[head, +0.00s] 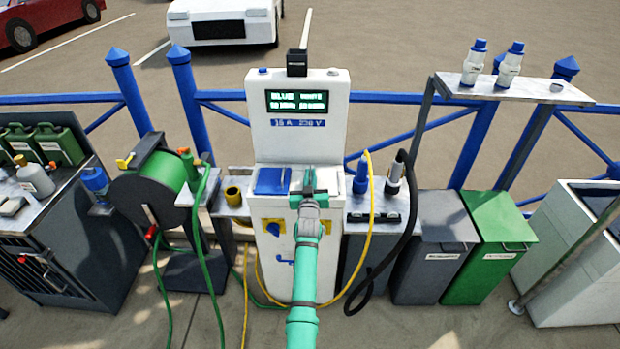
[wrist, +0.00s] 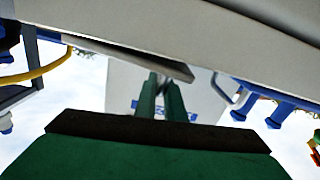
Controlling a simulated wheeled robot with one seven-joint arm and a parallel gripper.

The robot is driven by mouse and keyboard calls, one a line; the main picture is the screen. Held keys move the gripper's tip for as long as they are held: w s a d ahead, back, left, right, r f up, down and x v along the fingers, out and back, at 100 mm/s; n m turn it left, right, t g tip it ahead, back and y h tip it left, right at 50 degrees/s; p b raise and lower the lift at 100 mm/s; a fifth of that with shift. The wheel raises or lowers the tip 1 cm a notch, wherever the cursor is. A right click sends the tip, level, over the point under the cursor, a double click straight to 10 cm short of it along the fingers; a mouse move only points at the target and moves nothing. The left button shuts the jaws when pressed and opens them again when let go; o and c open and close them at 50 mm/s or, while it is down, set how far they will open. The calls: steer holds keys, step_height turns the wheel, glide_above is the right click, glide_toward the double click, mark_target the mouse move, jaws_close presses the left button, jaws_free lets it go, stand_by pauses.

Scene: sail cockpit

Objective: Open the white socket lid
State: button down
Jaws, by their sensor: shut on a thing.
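The white power pedestal (head: 300,120) stands in the middle of the head view, with a blue lid (head: 272,181) on its shelf. The white socket lid (head: 326,180) is to the right of the blue one, partly hidden by my gripper. My green gripper (head: 308,178) reaches onto the shelf over the white lid's left side. In the wrist view a pale slab (wrist: 130,56), seen edge-on, appears to be the lid, and my finger tips (wrist: 160,80) meet its edge. My gripper is shut on it. The exact contact and the lid's tilt are hard to see.
A yellow cable (head: 370,215) and a black hose (head: 405,200) hang right of the pedestal. A green hose reel (head: 150,185) stands to the left. Grey and green bins (head: 492,245) stand to the right. A blue railing (head: 390,98) runs behind.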

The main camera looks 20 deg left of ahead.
mark_target(326, 184)
steer(key=shift+w+d+r+m, duration=0.15)
steer(key=shift+d+r+m, duration=0.3)
steer(key=shift+r+m, duration=0.3)
steer(key=d+r+m, duration=0.1)
steer(key=m, duration=0.1)
steer(key=d+r+m, duration=0.1)
steer(key=d+m, duration=0.1)
steer(key=w+d+r+m, duration=0.1)
steer(key=m, duration=0.1)
steer(key=shift+w+d+r, duration=0.1)
steer(key=shift+d+r, duration=0.15)
steer(key=shift+r, duration=0.15)
steer(key=d+m, duration=0.2)
steer(key=w+d+m, duration=0.1)
steer(key=shift+r+m, duration=0.35)
steer(key=shift+r, duration=0.05)
steer(key=shift+a, duration=0.15)
